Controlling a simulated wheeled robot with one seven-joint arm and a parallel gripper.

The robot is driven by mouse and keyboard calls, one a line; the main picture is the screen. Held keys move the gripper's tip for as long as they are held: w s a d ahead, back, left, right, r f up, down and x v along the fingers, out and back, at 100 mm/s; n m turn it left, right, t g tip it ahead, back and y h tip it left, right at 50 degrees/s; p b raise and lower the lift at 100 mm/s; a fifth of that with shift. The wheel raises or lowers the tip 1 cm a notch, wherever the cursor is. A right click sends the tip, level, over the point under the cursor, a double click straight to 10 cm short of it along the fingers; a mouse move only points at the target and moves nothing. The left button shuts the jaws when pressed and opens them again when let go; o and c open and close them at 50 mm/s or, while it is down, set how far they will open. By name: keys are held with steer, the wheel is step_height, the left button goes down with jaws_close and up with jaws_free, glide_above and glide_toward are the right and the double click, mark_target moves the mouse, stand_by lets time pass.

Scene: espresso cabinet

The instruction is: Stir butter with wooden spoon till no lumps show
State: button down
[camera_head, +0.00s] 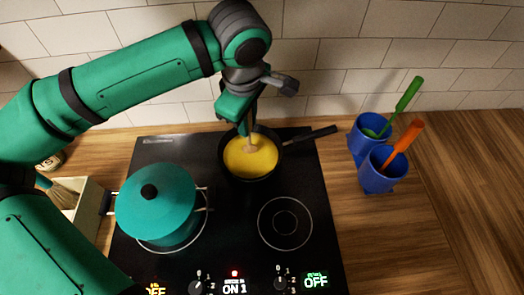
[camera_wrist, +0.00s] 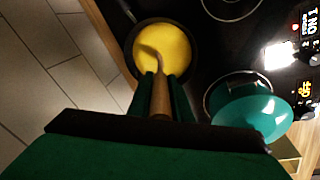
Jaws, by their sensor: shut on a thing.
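A dark pan (camera_head: 230,167) with a long handle stands on the back burner of the black cooktop. Smooth-looking yellow butter (camera_head: 263,161) fills it, with no lumps that I can make out. My gripper (camera_head: 247,122) is above the pan, shut on the wooden spoon (camera_head: 250,148), whose lower end dips into the butter. In the wrist view the spoon's handle (camera_wrist: 161,98) runs between my fingers (camera_wrist: 163,90) towards the butter (camera_wrist: 170,42). The spoon's tip is hidden under the butter.
A teal lidded pot (camera_head: 155,205) stands on the left burner. Two blue cups (camera_head: 372,178) with a green and an orange utensil stand right of the cooktop. A box with a whisk (camera_head: 63,195) is at left. The front right burner (camera_head: 285,223) is empty.

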steer(key=shift+w+r, duration=0.15)
steer(key=shift+r, duration=2.25)
steer(key=shift+d, duration=0.1)
steer(key=shift+r, duration=0.1)
steer(key=shift+r, duration=2.45)
